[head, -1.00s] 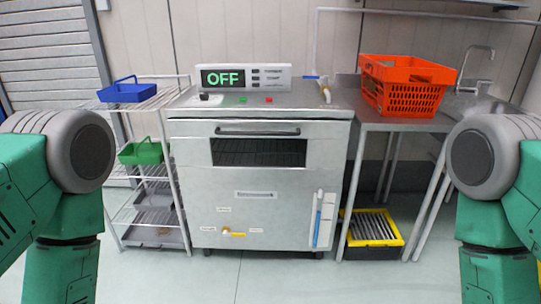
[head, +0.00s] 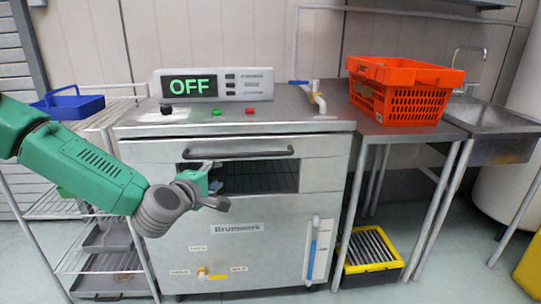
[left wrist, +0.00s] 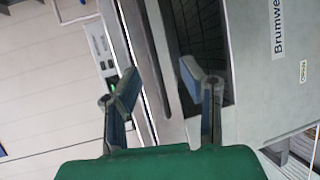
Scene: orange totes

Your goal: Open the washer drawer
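The steel washer (head: 270,215) stands in front of me, its display reading OFF. Its drawer (head: 320,178) has a dark bar handle (head: 240,154) across the top and a dark opening below it; the drawer looks closed. My left gripper (head: 214,184) is in front of the drawer's left part, just below the handle's left end. In the left wrist view my left gripper (left wrist: 162,84) has its two fingers apart with nothing between them that I can see held. The washer front (left wrist: 255,60) shows tilted there. My right gripper is not in view.
An orange tote (head: 405,100) stands on the steel table at right, near a sink (head: 500,125). A wire rack (head: 60,205) with a blue basket (head: 68,106) is at left. A yellow and black crate (head: 368,250) lies under the table. The washer's front right is clear.

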